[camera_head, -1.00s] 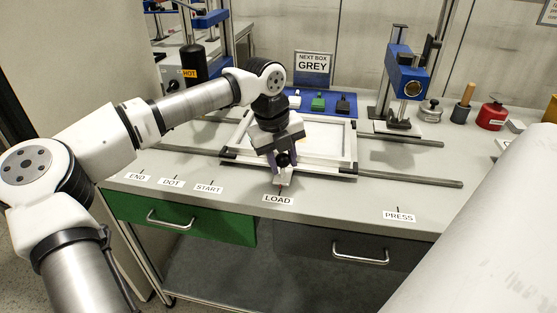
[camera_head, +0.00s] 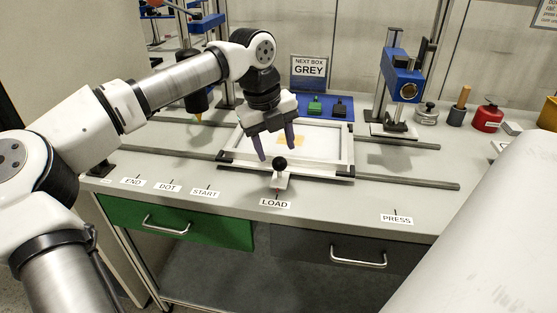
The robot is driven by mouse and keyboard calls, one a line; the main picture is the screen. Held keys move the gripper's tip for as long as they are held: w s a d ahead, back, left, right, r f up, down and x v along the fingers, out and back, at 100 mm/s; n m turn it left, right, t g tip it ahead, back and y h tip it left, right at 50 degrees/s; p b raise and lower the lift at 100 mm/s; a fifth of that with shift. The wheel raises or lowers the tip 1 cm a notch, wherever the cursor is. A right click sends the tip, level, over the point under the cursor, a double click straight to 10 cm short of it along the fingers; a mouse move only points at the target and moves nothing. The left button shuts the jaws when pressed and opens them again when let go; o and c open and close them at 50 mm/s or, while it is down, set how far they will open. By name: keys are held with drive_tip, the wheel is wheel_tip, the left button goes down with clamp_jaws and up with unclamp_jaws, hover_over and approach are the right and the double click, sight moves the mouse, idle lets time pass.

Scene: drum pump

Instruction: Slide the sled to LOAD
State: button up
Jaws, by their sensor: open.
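The sled (camera_head: 347,157) is a white square frame on two grey rails, with a white bed inside. The fingers appear apart from the knob.
END (camera_head: 132,182), DOT (camera_head: 167,187) and START (camera_head: 205,192) labels lie left of LOAD; PRESS (camera_head: 396,218) lies right. A blue press (camera_head: 405,85) stands back right. A sign (camera_head: 309,70) reads NEXT BOX GREY. The front rail (camera_head: 400,183) is clear right of the sled.

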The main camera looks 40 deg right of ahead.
wheel_tip(320, 180, up, 8)
drive_tip(key=a, duration=0.1)
drive_tip(key=shift+w+a, duration=0.25)
idle(0.4)
